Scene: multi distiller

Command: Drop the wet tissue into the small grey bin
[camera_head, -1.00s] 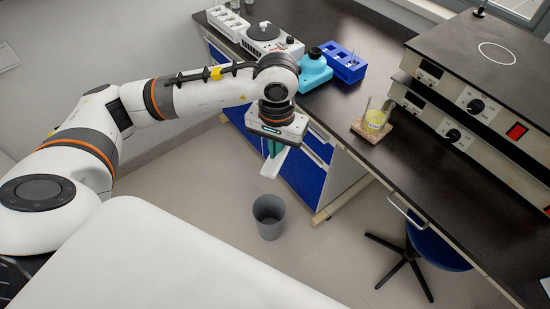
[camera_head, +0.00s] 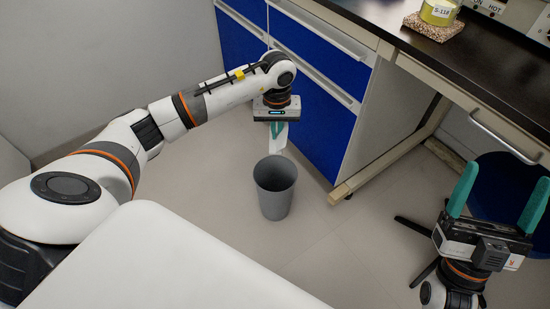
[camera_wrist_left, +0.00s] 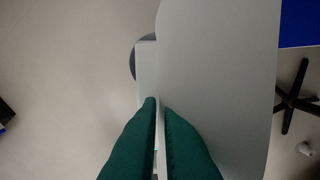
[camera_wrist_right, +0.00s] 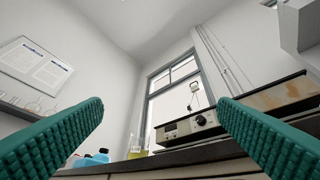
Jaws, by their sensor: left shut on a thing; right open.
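The small grey bin (camera_head: 273,205) stands upright on the floor in the head view, its round mouth facing up. My left gripper (camera_head: 278,133) is shut on the white wet tissue (camera_head: 276,147), which hangs down just above and behind the bin's rim in the picture. In the left wrist view the green fingers (camera_wrist_left: 159,104) pinch the tissue (camera_wrist_left: 215,75), which spreads wide and hides most of the bin; a dark bit of its rim (camera_wrist_left: 132,63) shows. My right gripper (camera_head: 502,198) is open and empty at the right; its spread fingers also show in the right wrist view (camera_wrist_right: 160,106).
A blue-fronted bench cabinet (camera_head: 315,85) stands behind the bin. The dark bench top (camera_head: 480,70) carries a beaker (camera_head: 438,12) on a pad. A blue stool (camera_head: 500,180) is beside my right gripper. The floor around the bin is clear.

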